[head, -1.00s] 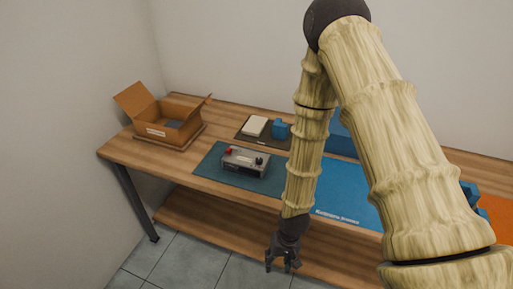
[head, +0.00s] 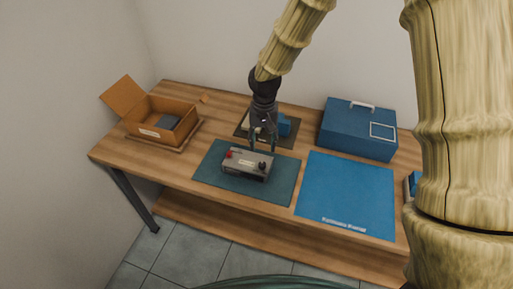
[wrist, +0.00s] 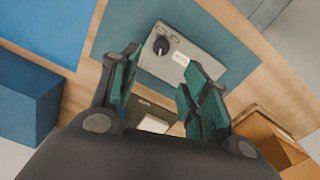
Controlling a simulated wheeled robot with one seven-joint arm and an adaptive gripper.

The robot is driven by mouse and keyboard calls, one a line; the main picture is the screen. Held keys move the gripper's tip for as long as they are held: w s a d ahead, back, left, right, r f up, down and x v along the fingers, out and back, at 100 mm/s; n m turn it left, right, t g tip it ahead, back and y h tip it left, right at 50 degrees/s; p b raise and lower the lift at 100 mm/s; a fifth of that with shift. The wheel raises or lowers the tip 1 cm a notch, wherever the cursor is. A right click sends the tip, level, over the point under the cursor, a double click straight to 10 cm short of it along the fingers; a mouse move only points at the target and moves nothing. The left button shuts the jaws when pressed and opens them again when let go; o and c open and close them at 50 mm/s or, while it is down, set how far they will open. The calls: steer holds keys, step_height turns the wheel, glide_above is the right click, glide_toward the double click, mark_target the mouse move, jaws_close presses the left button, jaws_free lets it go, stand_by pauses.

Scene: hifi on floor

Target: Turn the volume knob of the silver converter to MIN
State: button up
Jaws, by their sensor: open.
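The silver converter (head: 247,164) lies on a dark teal mat (head: 215,181) on the wooden bench. It has a red part (head: 229,154) at its left and a black knob (head: 262,166) at its right end. In the wrist view the converter (wrist: 183,53) shows beyond the fingertips, with the black knob (wrist: 161,46) bearing a light pointer line. My gripper (head: 262,149) is open and empty, pointing down above the back edge of the converter. In the wrist view its green-padded fingers (wrist: 163,70) are spread apart, and the knob lies ahead of them, apparently untouched.
A cardboard box (head: 165,127) stands at the left end. A dark mat with a blue block (head: 284,126) lies behind the converter. A blue case (head: 357,132) stands back right, behind a bright blue mat (head: 346,190). Bare wood surrounds the mats.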

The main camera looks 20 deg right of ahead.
mark_target(262, 163)
steer(key=shift+s+a+f+p, duration=0.1)
steer(key=shift+s+f+p, duration=0.55)
steer(key=shift+f, duration=0.3)
steer(key=f, duration=0.2)
steer(key=w+f+p, duration=0.1)
steer(key=f, duration=0.2)
steer(key=shift+w, duration=0.1)
steer(key=shift+s+f+p, duration=0.3)
steer(key=shift+f, duration=0.2)
steer(key=shift+w+f, duration=0.2)
steer(key=shift+f, duration=0.85)
steer(key=shift+s, duration=0.1)
